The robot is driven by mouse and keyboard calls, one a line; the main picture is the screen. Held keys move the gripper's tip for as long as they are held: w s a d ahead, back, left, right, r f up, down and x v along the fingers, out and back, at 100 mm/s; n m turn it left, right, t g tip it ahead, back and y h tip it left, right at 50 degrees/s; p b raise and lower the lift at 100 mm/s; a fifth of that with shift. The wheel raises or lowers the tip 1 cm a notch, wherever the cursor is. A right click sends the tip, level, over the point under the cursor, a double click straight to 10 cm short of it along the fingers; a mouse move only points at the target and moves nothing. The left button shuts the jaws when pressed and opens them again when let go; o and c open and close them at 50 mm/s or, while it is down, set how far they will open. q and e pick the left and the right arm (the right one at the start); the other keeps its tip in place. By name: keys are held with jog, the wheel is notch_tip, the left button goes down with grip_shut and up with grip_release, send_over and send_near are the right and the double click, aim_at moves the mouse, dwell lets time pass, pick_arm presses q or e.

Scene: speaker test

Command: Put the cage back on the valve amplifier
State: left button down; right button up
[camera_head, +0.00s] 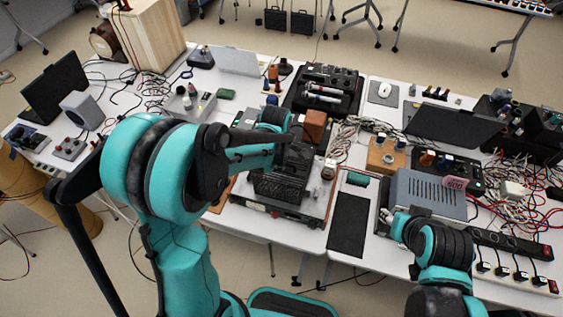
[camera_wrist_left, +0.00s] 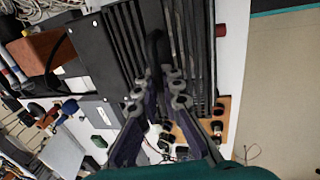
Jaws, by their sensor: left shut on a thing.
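The black slatted cage (camera_head: 279,186) is over the valve amplifier (camera_head: 268,209), whose front edge shows below it in the head view. I cannot tell whether the cage rests fully on the chassis. My left gripper (camera_head: 284,143) reaches in from the left above the cage. In the left wrist view my left gripper (camera_wrist_left: 167,85) is shut on a dark handle-like bar of the cage (camera_wrist_left: 124,40), with the slats close around the fingers. My right gripper (camera_head: 398,226) is at the right, beside a grey-blue vented box (camera_head: 425,190); its fingers are too hidden to judge.
A brown block (camera_head: 315,124) stands just behind the cage. Tangled cables (camera_head: 360,130) and a dark flat mat (camera_head: 348,224) lie to the right. A black case with handheld devices (camera_head: 325,88) is behind. Power strips (camera_head: 510,262) lie at the right front edge.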

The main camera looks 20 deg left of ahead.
pick_arm(q)
jog(key=shift+d, duration=0.1)
jog(key=shift+f+b, duration=0.4)
jog(key=shift+b, duration=0.05)
dwell(0.6)
jog(key=c, duration=1.6)
grip_release()
notch_tip(320, 180, up, 12)
jog(key=s, duration=0.3)
jog(key=s+a+f+m+t+b, duration=0.1)
jog(key=s+f+m+t+b, duration=0.1)
jog(key=s+m, duration=0.5)
jog(key=s+a+f+m+t+b, duration=0.1)
jog(key=s+f+m+t+b, duration=0.2)
jog(key=s+m, duration=0.4)
jog(key=f+m+b, duration=0.1)
jog(key=m+b, duration=0.1)
jog(key=m, duration=0.1)
jog(key=shift+a+m, duration=0.3)
jog(key=shift+a, duration=0.1)
